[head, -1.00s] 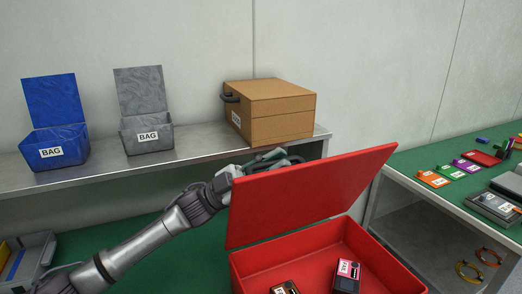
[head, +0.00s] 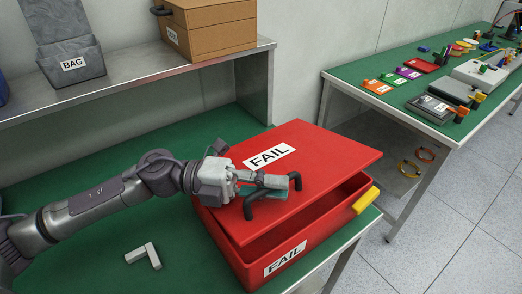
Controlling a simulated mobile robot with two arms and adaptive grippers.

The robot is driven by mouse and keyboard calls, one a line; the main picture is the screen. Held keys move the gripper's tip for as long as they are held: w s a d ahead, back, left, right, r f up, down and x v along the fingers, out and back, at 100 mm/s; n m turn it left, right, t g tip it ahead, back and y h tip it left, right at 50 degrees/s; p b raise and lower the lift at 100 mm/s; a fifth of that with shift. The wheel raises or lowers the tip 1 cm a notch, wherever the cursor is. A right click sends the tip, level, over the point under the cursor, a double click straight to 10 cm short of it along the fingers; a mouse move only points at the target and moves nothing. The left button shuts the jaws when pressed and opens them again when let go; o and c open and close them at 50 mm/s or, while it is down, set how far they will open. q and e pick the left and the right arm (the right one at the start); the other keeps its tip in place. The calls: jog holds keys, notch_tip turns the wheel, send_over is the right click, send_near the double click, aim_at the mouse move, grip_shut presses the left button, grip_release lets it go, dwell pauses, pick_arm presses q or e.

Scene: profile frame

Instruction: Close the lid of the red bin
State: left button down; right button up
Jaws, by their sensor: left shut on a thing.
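The red bin (head: 285,257) stands on the green table with a white FAIL label on its front. Its red lid (head: 325,150), also labelled FAIL, is tilted low over the bin, with a gap along the right and front sides. The bin's inside is mostly hidden. My left gripper (head: 266,188) reaches in from the left over the lid's front part and is shut on the lid's black handle (head: 295,181). My right gripper is not in view.
A yellow piece (head: 365,200) sits at the bin's right edge. A metal shelf behind holds a grey BAG bin (head: 72,64) and a brown box (head: 210,30). A second table with coloured items stands right.

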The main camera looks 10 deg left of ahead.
aim_at(263, 204)
pick_arm(q)
jog(key=shift+m+y, duration=0.5)
jog(key=f, duration=0.2)
jog(key=s+d+f, duration=0.1)
jog(key=f, duration=0.1)
jog(key=shift+b, duration=0.35)
jog(key=shift+s+d+f, duration=0.1)
jog(key=shift+d+f, duration=0.05)
jog(key=shift+f, duration=0.35)
jog(key=shift+s+d+f, duration=0.1)
jog(key=shift+f, duration=0.35)
jog(key=c, duration=1.2)
grip_release()
jog(key=shift+w+r, duration=0.1)
jog(key=shift+a, duration=0.15)
jog(key=a, duration=1.2)
jog(key=shift+s+r, duration=0.3)
jog(key=shift+s, duration=0.1)
jog(key=shift+d, duration=0.15)
